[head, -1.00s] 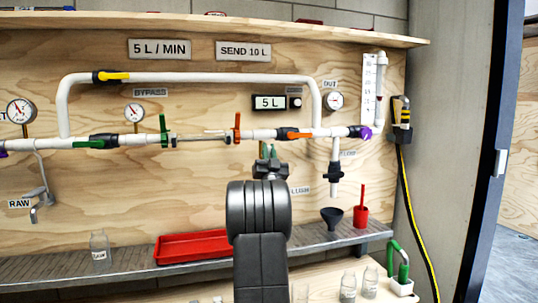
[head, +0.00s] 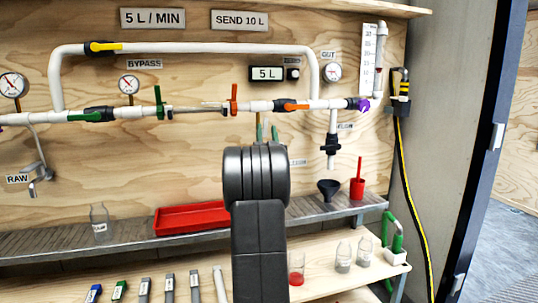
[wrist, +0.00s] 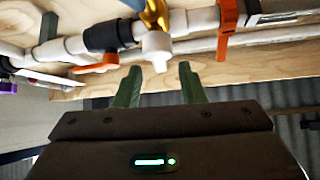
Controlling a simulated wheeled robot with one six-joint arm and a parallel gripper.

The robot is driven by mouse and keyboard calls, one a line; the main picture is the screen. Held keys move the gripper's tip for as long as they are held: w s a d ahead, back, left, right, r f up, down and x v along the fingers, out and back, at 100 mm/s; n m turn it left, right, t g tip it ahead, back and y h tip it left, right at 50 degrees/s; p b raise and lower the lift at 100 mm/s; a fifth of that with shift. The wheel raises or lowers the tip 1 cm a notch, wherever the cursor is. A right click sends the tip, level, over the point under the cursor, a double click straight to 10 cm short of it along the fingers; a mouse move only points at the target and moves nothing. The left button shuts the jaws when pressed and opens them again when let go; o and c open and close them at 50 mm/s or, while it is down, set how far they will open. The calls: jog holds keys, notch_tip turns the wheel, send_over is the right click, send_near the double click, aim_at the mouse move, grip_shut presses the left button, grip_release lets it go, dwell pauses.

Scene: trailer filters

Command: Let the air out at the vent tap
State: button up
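In the wrist view, a brass fitting (wrist: 155,14) with a white end piece (wrist: 156,45) stands by the white pipe. It looks like the vent tap, but no label confirms it. The white end points toward my gripper (wrist: 158,84), whose two green fingers are apart with nothing between them. The fingers stop a little short of it. In the head view my gripper (head: 267,132) shows only as green fingertips above my arm, just below the pipe.
An orange-handled valve (head: 293,106) and an orange clamp (head: 234,99) flank this pipe stretch. A purple knob (head: 363,104) is at the right. Below are a red tray (head: 190,219), a black funnel (head: 328,189), a red cup (head: 357,188) and glass jars (head: 343,257).

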aim_at(266, 124)
jog(key=v, duration=1)
jog(key=x, duration=1.4)
